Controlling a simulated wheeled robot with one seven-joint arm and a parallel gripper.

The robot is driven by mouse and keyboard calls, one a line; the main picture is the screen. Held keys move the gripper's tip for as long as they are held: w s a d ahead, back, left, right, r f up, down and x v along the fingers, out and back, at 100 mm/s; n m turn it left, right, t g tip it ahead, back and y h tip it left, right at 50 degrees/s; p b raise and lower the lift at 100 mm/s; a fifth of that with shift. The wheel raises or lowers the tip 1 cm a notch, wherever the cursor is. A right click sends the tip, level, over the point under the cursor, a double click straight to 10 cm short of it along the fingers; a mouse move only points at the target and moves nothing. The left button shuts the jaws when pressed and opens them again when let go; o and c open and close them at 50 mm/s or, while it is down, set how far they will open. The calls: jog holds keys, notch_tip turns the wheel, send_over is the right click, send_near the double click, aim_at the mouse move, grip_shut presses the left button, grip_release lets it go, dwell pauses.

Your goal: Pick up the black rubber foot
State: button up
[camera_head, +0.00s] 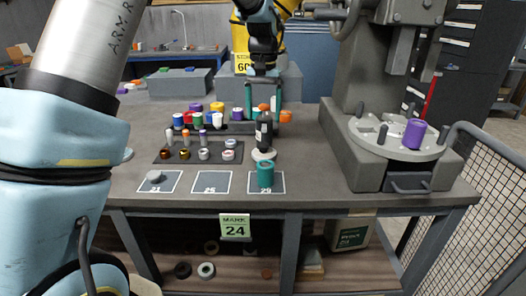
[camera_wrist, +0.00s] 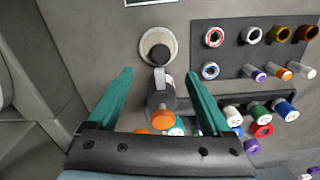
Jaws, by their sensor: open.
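A small dark, rounded piece, which looks like the black rubber foot (camera_wrist: 160,54), sits at the middle of a round cream disc (camera_wrist: 147,40) in the wrist view. In the head view the cream disc (camera_head: 263,156) lies on the bench, and the foot is hard to separate from a dark upright cylinder (camera_head: 264,128) there. That cylinder (camera_wrist: 160,97) has a pale label and stands beside the disc. My gripper (camera_head: 264,108) is above this spot with teal fingers apart. In the wrist view my gripper (camera_wrist: 160,75) is open and empty, its fingers either side of the cylinder.
A dark rack (camera_head: 200,152) of rings and capped pieces stands left, with several coloured caps (camera_head: 190,118) behind. A teal cylinder (camera_head: 266,174) stands on the front right marked square. A grey press (camera_head: 385,155) with a purple cylinder (camera_head: 415,133) is at right. The middle square (camera_head: 210,182) is empty.

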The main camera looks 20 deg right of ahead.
aim_at(263, 144)
notch_tip(263, 144, down, 9)
jog(key=p, duration=0.3)
jog(key=shift+f, duration=0.1)
grip_shut()
dwell(0.7)
